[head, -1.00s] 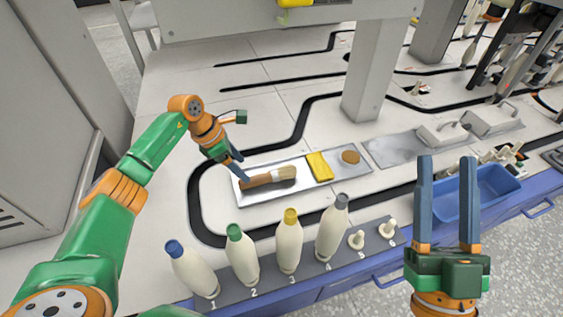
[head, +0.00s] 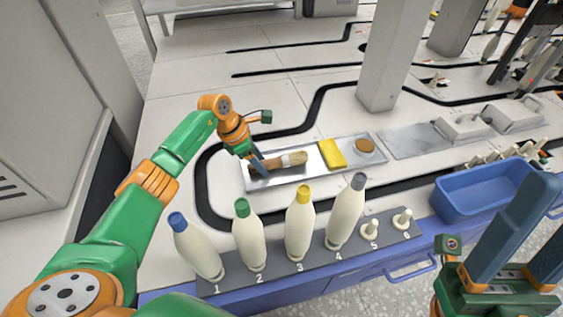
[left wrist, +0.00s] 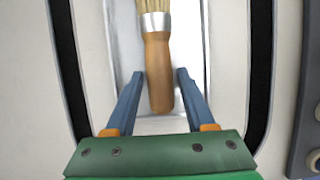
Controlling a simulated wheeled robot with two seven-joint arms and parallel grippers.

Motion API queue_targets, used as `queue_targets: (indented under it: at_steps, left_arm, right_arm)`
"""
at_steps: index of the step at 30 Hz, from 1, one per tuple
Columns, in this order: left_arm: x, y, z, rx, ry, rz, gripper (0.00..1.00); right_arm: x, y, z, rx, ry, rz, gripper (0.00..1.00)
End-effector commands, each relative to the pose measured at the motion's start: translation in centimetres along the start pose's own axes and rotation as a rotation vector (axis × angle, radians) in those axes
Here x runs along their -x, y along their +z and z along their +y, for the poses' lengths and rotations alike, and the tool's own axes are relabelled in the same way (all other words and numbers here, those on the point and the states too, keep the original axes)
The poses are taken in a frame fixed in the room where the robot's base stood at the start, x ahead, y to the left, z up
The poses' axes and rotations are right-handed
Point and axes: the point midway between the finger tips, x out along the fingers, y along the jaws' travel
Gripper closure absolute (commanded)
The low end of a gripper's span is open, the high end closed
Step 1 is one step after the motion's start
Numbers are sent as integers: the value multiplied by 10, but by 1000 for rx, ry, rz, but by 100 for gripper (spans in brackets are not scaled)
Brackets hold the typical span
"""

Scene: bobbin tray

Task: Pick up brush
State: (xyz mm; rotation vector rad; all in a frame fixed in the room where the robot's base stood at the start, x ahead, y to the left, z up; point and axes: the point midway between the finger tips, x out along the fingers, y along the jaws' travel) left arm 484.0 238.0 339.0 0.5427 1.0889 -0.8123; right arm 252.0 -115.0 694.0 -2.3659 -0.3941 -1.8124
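The brush (head: 291,158) has a wooden handle and pale bristles and lies on the left part of a shallow metal tray (head: 318,179). In the left wrist view the brush handle (left wrist: 158,70) lies between the two blue fingers, with a gap on each side. My left gripper (head: 261,168) is open at the handle end of the brush; it also shows in the left wrist view (left wrist: 158,82). My right gripper (head: 522,232) is open and empty at the lower right, partly cut off by the picture edge.
A yellow cloth (head: 332,154) and a round brown item (head: 365,145) share the tray. Several capped bobbins stand on a numbered rack (head: 318,252) in front. A blue bin (head: 478,197) is at the right, and a pillar (head: 385,65) rises behind the tray.

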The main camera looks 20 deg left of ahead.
Motion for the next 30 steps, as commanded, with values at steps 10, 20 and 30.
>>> queue_targets:
  at_steps: [10, 20, 30]
  left_arm:
    - [0, 0, 0, 0, 0, 0, 100]
    - [32, 12, 1, 0, 3, 0, 100]
    - [58, 53, -20, -2, 1, -1, 100]
  right_arm:
    - [0, 0, 0, 0, 0, -1, 50]
    - [-14, 2, -1, 5, -3, -81, 50]
    - [36, 117, 13, 23, 33, -780, 50]
